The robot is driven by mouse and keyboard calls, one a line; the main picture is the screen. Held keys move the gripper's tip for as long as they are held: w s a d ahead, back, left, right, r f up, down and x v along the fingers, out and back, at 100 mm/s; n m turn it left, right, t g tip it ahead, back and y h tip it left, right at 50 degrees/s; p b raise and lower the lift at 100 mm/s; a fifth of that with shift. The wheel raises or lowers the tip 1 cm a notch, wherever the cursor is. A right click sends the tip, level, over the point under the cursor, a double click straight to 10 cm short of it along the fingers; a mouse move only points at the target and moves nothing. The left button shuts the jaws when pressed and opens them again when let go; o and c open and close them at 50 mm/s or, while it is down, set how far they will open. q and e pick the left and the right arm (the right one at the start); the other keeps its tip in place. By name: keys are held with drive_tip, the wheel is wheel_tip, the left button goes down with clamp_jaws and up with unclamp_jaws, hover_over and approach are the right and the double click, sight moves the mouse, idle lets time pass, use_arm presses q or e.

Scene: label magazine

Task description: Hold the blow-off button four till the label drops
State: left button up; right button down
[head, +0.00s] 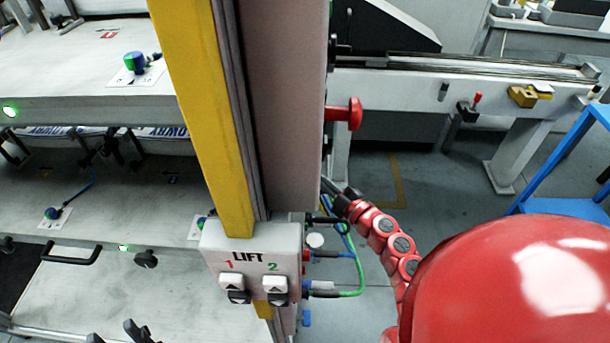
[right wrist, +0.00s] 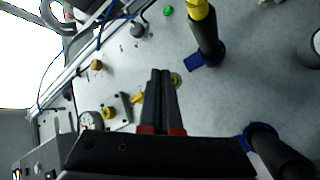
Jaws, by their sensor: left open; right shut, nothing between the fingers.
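In the head view, dark finger-like parts at the bottom left edge appear to be my left gripper (head: 118,333), apart, with little of it showing. My right gripper (right wrist: 158,73) is shut and empty in the right wrist view, over a pale panel (right wrist: 228,105). A brass-coloured knob (right wrist: 176,79) shows just right of its fingertips; I cannot tell whether they touch. Other yellow knobs (right wrist: 97,65) are to the left. The panel's numbers are too small to read, so I cannot tell which is button four. A blue-lettered white strip (head: 160,131) lies under the upper shelf.
A yellow-edged column (head: 205,110) with a LIFT box (head: 250,270) stands mid-view. A red knob (head: 345,114) sticks out to its right. In the right wrist view, a post with a blue collar (right wrist: 207,45) and a gauge (right wrist: 92,121) stand near the gripper.

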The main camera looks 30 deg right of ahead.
drive_tip(key=shift+a, duration=0.15)
drive_tip(key=shift+w+a, duration=0.2)
drive_tip(key=shift+a, duration=0.05)
drive_tip(key=shift+w+a+p, duration=0.25)
drive_tip(key=shift+a+p, duration=0.1)
idle(2.1)
drive_tip(key=shift+d, duration=0.1)
drive_tip(key=shift+s+d, duration=0.45)
drive_tip(key=shift+d, duration=0.2)
drive_tip(key=shift+s+d, duration=0.45)
drive_tip(key=shift+d, duration=0.25)
drive_tip(key=shift+s+d, duration=0.4)
drive_tip(key=shift+d, duration=0.3)
drive_tip(key=shift+s+d, duration=0.45)
drive_tip(key=shift+d, duration=0.25)
drive_tip(key=shift+r, duration=0.1)
